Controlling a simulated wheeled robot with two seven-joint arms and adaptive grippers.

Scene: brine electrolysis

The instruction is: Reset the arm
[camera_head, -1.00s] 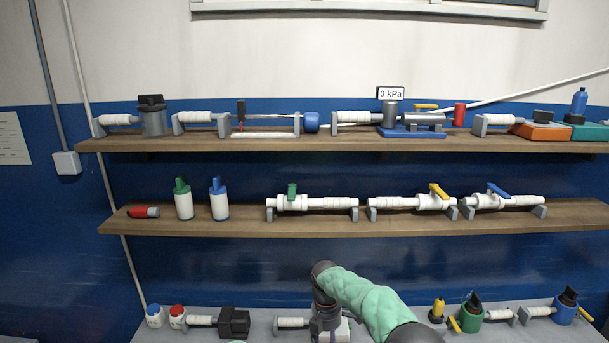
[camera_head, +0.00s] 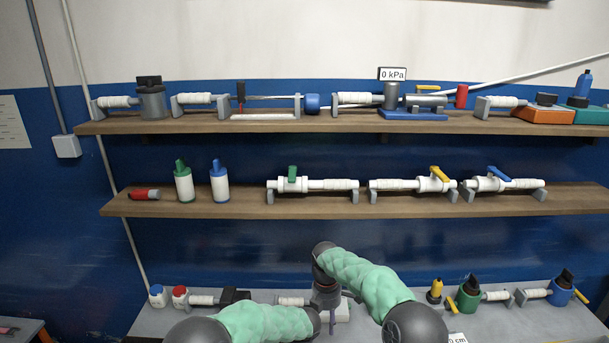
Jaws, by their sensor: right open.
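My right arm, in a green sleeve, reaches in from the lower right and bends down at its dark wrist. My right gripper (camera_head: 327,306) points down over the bench at the bottom middle; its jaws are small and dark here, open, with nothing seen in them. A white fitting (camera_head: 292,301) on a stand lies just left of it, and a pale block (camera_head: 343,313) is partly hidden behind it. My left arm, also green, comes in low from the left and ends near the right gripper. Its gripper does not show.
The grey bench (camera_head: 515,319) holds white bottles with blue (camera_head: 157,298) and red caps (camera_head: 180,298), a black box (camera_head: 235,296) and a green container (camera_head: 468,299). Above are the middle shelf (camera_head: 240,208) with valves and bottles, and the top shelf (camera_head: 200,125) with apparatus.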

